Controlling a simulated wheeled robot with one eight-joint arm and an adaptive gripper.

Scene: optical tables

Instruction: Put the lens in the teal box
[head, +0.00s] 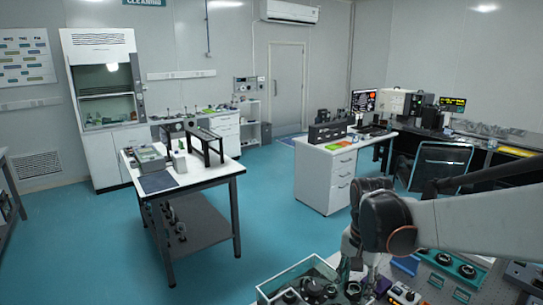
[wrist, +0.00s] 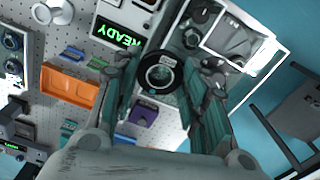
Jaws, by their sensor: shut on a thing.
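In the wrist view my gripper (wrist: 164,70) has its two grey-green fingers on either side of a lens (wrist: 160,73), a round black ring with a pale centre. The gripper is shut on it, though the exact contact points are hard to see. In the head view my gripper is low at the right, over the near bench, and the lens cannot be made out there. A small teal thing (wrist: 70,131) shows left of the fingers in the wrist view; I cannot tell whether it is the teal box.
An orange tray (wrist: 70,88) and a purple box (wrist: 144,113) lie on the perforated board (wrist: 58,108). A lit READY display (wrist: 116,34) stands beyond the fingers. A clear-walled case (head: 283,278) with dark round parts is at the near bench's left. Open blue floor (head: 270,215) lies beyond.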

